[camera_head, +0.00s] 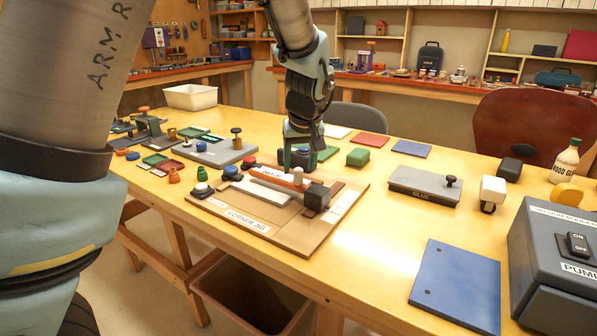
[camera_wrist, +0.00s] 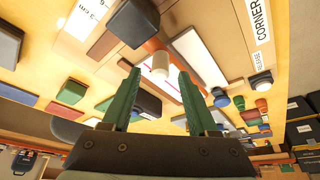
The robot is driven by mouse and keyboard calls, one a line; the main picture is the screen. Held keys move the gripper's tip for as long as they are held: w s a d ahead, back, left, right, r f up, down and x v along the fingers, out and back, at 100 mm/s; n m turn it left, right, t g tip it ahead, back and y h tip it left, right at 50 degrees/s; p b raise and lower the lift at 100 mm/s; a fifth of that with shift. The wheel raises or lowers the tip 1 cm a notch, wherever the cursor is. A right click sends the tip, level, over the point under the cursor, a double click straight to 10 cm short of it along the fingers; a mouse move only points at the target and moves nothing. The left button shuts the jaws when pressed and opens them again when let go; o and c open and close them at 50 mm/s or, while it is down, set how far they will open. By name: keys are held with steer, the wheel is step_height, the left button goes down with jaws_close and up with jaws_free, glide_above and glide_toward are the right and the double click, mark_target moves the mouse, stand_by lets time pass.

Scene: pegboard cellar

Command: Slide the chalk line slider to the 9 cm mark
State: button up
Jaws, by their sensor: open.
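An orange rail (camera_head: 272,174) with a partly hidden label runs across the wooden corner jig board (camera_head: 215,207). My gripper (camera_head: 302,160) is open and points down over the rail, by the knob. A cm label (camera_wrist: 93,12) is partly cut off.
Several knobs and small boxes crowd the left. The pump box (camera_head: 560,280) is front right. Bare table lies between jig and blue plate (camera_head: 455,285).

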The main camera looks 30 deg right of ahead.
steer(key=v, duration=0.8)
steer(key=shift+b, duration=0.4)
steer(key=shift+a, duration=0.1)
steer(key=w+a+f+n+g+y+p, duration=0.1)
steer(key=a+f, duration=0.3)
steer(key=a, duration=1)
steer(key=w+a+f+g+p, duration=0.15)
steer(key=a+f, duration=0.25)
steer(key=a, duration=1)
steer(key=s+a+f+n, duration=0.1)
steer(key=s+a+f, duration=0.1)
steer(key=s+a, duration=0.3)
steer(key=a, duration=0.4)
steer(key=shift+a, duration=0.15)
